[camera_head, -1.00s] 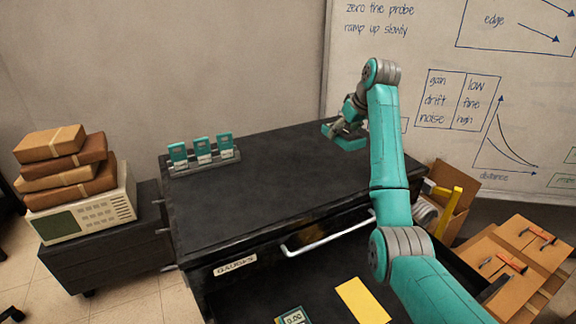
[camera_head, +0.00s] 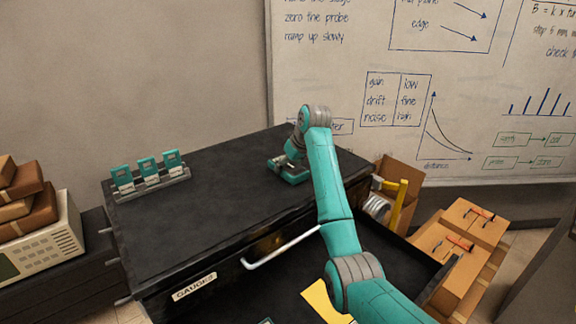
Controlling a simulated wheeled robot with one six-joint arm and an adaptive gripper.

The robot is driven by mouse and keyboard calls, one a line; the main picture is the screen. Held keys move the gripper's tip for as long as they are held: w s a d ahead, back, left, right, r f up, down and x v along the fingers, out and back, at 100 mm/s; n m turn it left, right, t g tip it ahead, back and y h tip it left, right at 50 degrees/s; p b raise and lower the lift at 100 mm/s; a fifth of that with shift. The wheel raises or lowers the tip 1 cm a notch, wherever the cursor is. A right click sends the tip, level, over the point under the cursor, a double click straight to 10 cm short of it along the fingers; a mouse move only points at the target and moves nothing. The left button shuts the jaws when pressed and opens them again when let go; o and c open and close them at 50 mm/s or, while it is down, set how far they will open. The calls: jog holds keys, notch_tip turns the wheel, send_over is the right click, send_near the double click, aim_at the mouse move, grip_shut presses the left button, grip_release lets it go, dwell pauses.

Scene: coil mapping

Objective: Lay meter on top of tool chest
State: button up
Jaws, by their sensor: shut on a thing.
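My gripper (camera_head: 291,161) is over the far right part of the black tool chest top (camera_head: 215,180), pointing down. It is shut on a teal block-like thing, which seems to be the meter (camera_head: 292,176). The thing is low at the chest top, and I cannot tell whether it touches the surface. The gripper partly covers it, and its face is not readable. The chest's open drawer (camera_head: 275,298) is below, with a yellow sheet (camera_head: 322,300) in it.
A rack with several teal tags (camera_head: 150,178) stands on the chest's left rear. Brown parcels (camera_head: 22,200) lie on a beige instrument (camera_head: 40,248) at left. Cardboard boxes (camera_head: 460,235) and a whiteboard (camera_head: 420,100) are at right. The chest's middle top is clear.

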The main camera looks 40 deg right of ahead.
jog(key=o, duration=1.4)
jog(key=shift+v, duration=3.85)
